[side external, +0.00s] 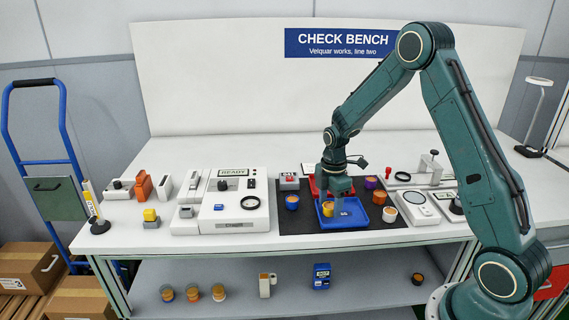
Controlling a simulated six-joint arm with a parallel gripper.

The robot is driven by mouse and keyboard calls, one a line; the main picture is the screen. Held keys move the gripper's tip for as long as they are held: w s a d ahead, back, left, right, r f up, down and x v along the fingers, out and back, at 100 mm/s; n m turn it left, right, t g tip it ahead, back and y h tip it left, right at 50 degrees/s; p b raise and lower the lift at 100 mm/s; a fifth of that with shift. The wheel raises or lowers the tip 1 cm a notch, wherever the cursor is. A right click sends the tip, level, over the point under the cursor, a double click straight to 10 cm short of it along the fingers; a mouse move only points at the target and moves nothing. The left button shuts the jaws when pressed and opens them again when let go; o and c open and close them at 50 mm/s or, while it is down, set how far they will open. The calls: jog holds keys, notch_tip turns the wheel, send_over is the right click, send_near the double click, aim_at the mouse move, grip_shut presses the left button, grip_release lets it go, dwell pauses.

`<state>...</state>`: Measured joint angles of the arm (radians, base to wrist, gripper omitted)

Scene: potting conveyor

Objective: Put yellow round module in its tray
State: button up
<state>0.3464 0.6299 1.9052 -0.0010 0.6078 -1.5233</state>
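My gripper (341,208) points down over the blue tray (352,223) on a dark mat. A yellow-orange round module (328,209) shows at the left of its fingers, within the outline of the blue tray. I cannot tell whether the fingers touch it or how far apart they are. A red tray (313,187) lies behind, partly hidden by my gripper. Other round modules stand on the mat: a dark blue one with an orange top (292,202) at left, a purple one (371,183), an orange one (379,197) and a white one with an orange top (389,214) at right.
A pale device marked READY (233,213) stands left of the mat. A small red-and-grey box (289,181) is behind the mat's left part. The bench's front edge is close to the mat.

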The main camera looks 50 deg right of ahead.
aim_at(330, 208)
jog(key=shift+r, duration=0.2)
notch_tip(330, 208, up, 12)
dwell(0.9)
dwell(0.5)
jog(key=s+a+r+m+t, duration=0.3)
jog(key=s+a+r+m, duration=0.3)
jog(key=s+a+r, duration=0.4)
jog(key=s+a+r+m+t, duration=0.1)
jog(key=s+a+m, duration=0.1)
jog(key=s, duration=0.5)
jog(key=s+a+r+m+t, duration=0.1)
jog(key=s+a+m, duration=0.2)
jog(key=s+m, duration=0.2)
jog(key=shift+s+t, duration=0.3)
jog(key=shift+s, duration=0.6)
